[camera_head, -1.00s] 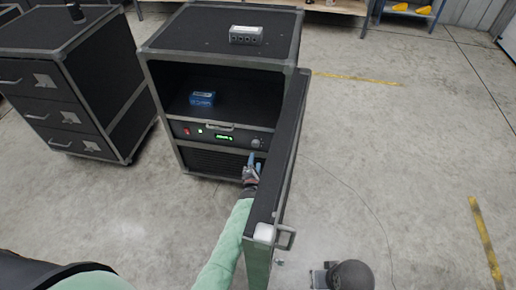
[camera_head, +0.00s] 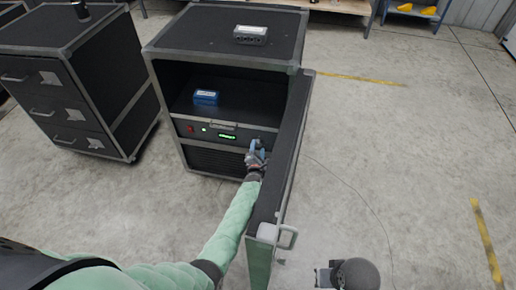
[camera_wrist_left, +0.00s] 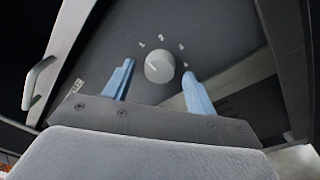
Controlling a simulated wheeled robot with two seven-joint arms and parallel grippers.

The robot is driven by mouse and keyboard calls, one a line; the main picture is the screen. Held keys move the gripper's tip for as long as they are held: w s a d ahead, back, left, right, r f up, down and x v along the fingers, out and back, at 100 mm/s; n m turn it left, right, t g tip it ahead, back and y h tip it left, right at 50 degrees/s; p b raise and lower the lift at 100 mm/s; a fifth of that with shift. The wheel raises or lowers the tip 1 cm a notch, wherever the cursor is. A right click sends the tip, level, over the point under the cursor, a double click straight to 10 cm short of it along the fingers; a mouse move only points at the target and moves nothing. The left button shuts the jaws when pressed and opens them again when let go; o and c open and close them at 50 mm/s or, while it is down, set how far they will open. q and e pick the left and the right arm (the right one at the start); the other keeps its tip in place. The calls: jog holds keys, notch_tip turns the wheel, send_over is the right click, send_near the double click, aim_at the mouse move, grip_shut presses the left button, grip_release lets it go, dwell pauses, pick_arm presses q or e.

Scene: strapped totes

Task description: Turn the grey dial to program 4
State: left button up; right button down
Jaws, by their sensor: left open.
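The grey dial (camera_wrist_left: 159,67) shows in the left wrist view as a round light knob on a dark panel, with small pale marks around its upper side. A short line on its face points to the upper left; the marks are too small to read surely. My left gripper (camera_wrist_left: 157,70) is open, with one blue finger on each side of the dial and a visible gap to each. In the head view my left gripper (camera_head: 257,147) is at the right end of the control panel (camera_head: 212,132) and hides the dial.
The open door (camera_head: 285,150) of the black case stands close to the right of my left arm. A blue box (camera_head: 206,97) lies on the shelf above the panel. A grey box (camera_head: 251,35) is on top. A drawer cabinet (camera_head: 75,85) stands left.

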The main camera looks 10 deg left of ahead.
pick_arm(q)
jog(key=shift+w, duration=0.3)
pick_arm(e)
jog(key=shift+s+d+f, duration=0.2)
jog(key=shift+d, duration=0.05)
